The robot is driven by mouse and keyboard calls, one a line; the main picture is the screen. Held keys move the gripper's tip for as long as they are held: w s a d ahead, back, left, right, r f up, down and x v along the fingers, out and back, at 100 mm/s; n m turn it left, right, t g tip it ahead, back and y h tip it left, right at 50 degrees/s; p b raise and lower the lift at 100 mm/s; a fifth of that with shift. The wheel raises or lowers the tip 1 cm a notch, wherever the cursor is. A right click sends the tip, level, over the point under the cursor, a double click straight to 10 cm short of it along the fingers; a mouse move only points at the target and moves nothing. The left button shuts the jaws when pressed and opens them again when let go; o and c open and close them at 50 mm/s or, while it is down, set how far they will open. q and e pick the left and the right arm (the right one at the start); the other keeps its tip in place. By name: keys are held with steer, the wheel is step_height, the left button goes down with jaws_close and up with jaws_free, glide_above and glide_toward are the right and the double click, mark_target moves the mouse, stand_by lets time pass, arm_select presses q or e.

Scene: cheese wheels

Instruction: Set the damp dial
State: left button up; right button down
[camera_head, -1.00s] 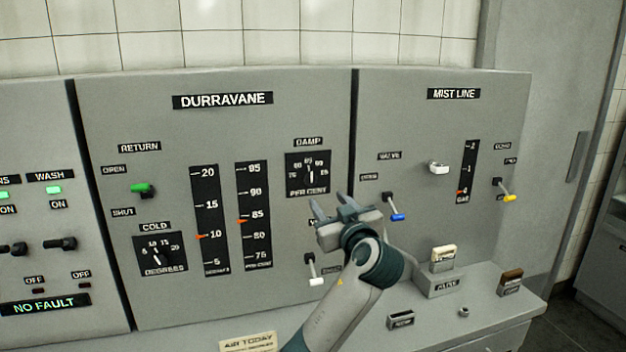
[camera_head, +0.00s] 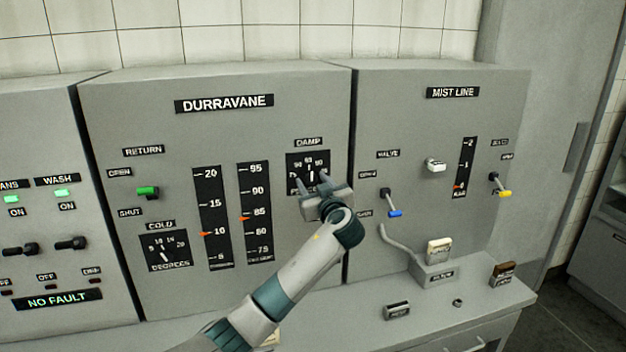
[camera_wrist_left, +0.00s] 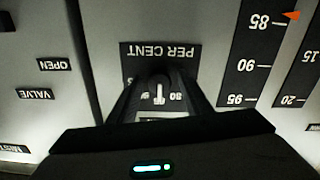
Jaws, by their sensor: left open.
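The damp dial (camera_head: 309,162) is a black square plate with white numbers and a pointer, under the DAMP label on the DURRAVANE panel. Its pointer stands close to straight up, near the middle number. My left gripper (camera_head: 312,183) is open in front of the dial's lower part and hides some of its lettering. In the left wrist view the dial knob (camera_wrist_left: 158,90) appears upside down between the two open fingers, below the PER CENT label (camera_wrist_left: 160,52). I cannot tell whether the fingers touch the knob. My right gripper is not in view.
Left of the dial are two vertical scales, one in per cent (camera_head: 254,213) with a red marker near 85. The cold dial (camera_head: 166,250) is lower left. A blue-tipped lever (camera_head: 394,212) and a white-knobbed block (camera_head: 438,250) stand to the right.

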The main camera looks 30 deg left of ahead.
arm_select(q)
steer(key=shift+c, duration=0.7)
steer(key=c, duration=0.9)
